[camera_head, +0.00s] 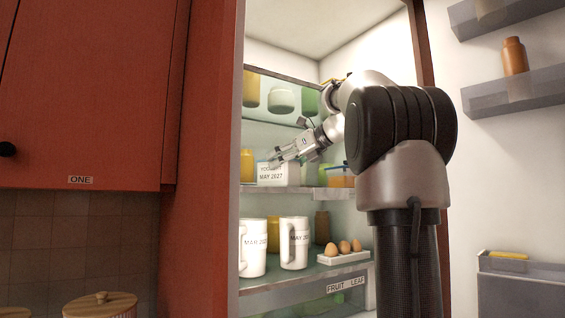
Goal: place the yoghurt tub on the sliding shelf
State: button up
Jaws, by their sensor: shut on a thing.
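The yoghurt tub (272,175) is white, with a label reading YOGHURT and MAY 2027, and stands upright at the middle shelf level inside the open fridge. My gripper (274,160) reaches in from the right and is shut on the tub at its top edge. The middle glass shelf (300,192) runs just under the tub. I cannot tell whether the tub touches this shelf, or which shelf slides.
Two white jugs (294,243) and an egg tray (343,257) stand on the shelf below. A yellow container (247,165) is left of the tub, and an orange box (341,181) is to its right. Jars (281,99) fill the upper shelf. The red cabinet (85,95) borders the left.

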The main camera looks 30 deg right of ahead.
jog(key=o, duration=1.4)
jog(key=shift+f, duration=0.1)
jog(key=shift+c, duration=0.2)
jog(key=shift+r, duration=0.2)
jog(key=v, duration=1.2)
jog(key=s+a+f+n+g+h, duration=0.1)
jog(key=s+a+f+n, duration=0.2)
jog(key=f, duration=0.4)
jog(key=s+a+f+n+g, duration=0.1)
jog(key=a+f+n+g, duration=0.1)
jog(key=a+f+n, duration=0.3)
jog(key=s+a+f+n+g+h, duration=0.15)
jog(key=f+n, duration=0.25)
jog(key=f, duration=0.4)
jog(key=s+a+f+n+g+h, duration=0.1)
jog(key=s+f+n, duration=0.6)
jog(key=f+n, duration=0.2)
jog(key=s+a+f+n+g+h, duration=0.1)
jog(key=s+f+n+g+h, duration=0.1)
jog(key=s+f+n, duration=0.5)
notch_tip(320, 180, down, 7)
jog(key=n, duration=0.3)
jog(key=shift+s+a, duration=0.2)
jog(key=shift+s, duration=0.15)
